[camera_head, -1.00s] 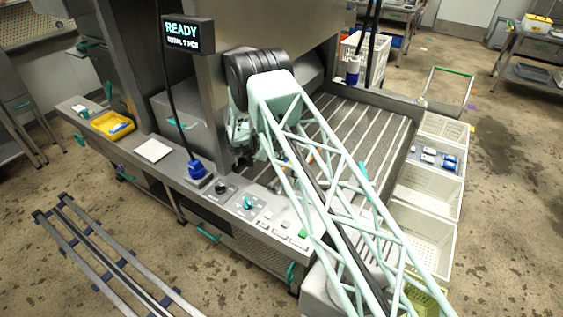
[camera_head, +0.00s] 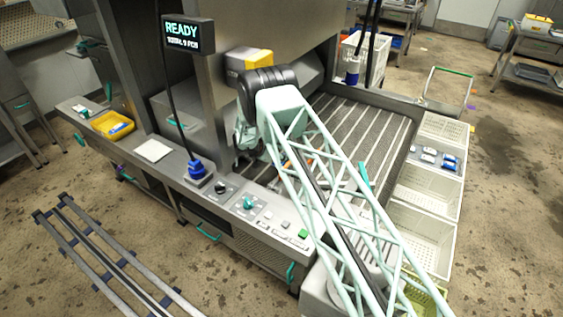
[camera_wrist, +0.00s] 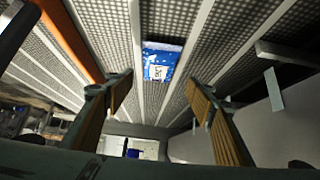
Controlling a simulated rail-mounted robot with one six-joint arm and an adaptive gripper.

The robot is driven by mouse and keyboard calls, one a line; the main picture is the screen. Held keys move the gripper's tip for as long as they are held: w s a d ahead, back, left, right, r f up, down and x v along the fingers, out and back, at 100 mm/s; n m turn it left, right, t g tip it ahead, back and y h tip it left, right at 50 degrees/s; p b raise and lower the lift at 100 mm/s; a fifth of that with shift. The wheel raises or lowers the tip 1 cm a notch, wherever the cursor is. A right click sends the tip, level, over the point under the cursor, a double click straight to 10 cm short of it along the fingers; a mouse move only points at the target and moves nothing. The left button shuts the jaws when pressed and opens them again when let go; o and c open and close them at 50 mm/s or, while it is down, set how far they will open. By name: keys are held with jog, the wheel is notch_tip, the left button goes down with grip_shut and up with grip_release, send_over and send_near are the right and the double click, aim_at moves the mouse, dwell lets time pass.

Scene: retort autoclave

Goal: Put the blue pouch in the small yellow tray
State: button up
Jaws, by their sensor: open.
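The blue pouch (camera_wrist: 160,62), with a white label, lies on the ribbed, perforated bed in the wrist view. My gripper (camera_wrist: 160,88) is open and empty. Its two fingers stand left and right of the pouch in the picture, apart from it. In the head view my arm hides the pouch and the fingertips. The small yellow tray (camera_head: 98,124) sits on the machine's front ledge at the left, with a blue and white item (camera_head: 118,128) in it.
An orange bar (camera_wrist: 72,38) runs along the bed beside my left finger. White crates (camera_head: 428,222) line the bed's right side, one holding several blue and white pouches. A blue-based post (camera_head: 195,168) and control knobs stand on the front ledge. A white sheet (camera_head: 153,150) lies near the tray.

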jog(key=shift+f, duration=0.1)
jog(key=shift+d+x, duration=0.25)
jog(key=shift+x, duration=2.15)
jog(key=shift+c, duration=0.9)
jog(key=c, duration=0.8)
jog(key=shift+c, duration=0.2)
